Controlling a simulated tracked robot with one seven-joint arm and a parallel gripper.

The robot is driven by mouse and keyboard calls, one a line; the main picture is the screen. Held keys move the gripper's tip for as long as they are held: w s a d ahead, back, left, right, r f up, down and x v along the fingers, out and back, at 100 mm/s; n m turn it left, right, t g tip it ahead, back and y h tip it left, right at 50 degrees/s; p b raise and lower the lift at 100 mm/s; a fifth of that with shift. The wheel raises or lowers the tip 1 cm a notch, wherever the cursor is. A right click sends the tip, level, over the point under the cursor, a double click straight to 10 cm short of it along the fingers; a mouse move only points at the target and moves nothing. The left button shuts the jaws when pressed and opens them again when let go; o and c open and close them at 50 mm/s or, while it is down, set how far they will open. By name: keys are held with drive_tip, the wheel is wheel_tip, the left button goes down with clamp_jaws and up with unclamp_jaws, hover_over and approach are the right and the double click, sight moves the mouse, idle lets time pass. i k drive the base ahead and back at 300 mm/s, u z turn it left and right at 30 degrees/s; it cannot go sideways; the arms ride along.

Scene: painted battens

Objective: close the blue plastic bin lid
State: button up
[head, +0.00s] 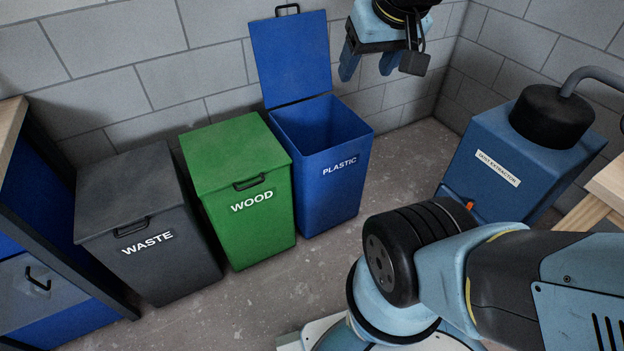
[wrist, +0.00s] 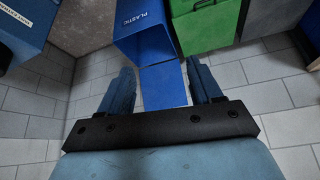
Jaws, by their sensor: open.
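The blue plastic bin (head: 325,175) stands against the wall with its label facing forward. Its blue lid (head: 291,57) is raised upright at the back, with a black handle at the top edge. The bin's opening shows. My gripper (head: 368,68) is to the right of the raised lid, high up and apart from it in the head view. In the wrist view my gripper (wrist: 160,85) is open with nothing between its fingers. The lid (wrist: 164,86) appears beyond and between the fingers there, and the bin (wrist: 145,35) stands above it in the picture.
A green wood bin (head: 240,185) and a grey waste bin (head: 150,220), both with lids down, stand left of the blue bin. A blue dust extractor (head: 510,160) stands at the right. Bare floor lies between it and the blue bin.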

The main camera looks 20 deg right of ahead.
sight(291, 53)
drive_tip(key=z, duration=0.3)
drive_tip(key=i, duration=1.3)
drive_tip(key=u, duration=0.3)
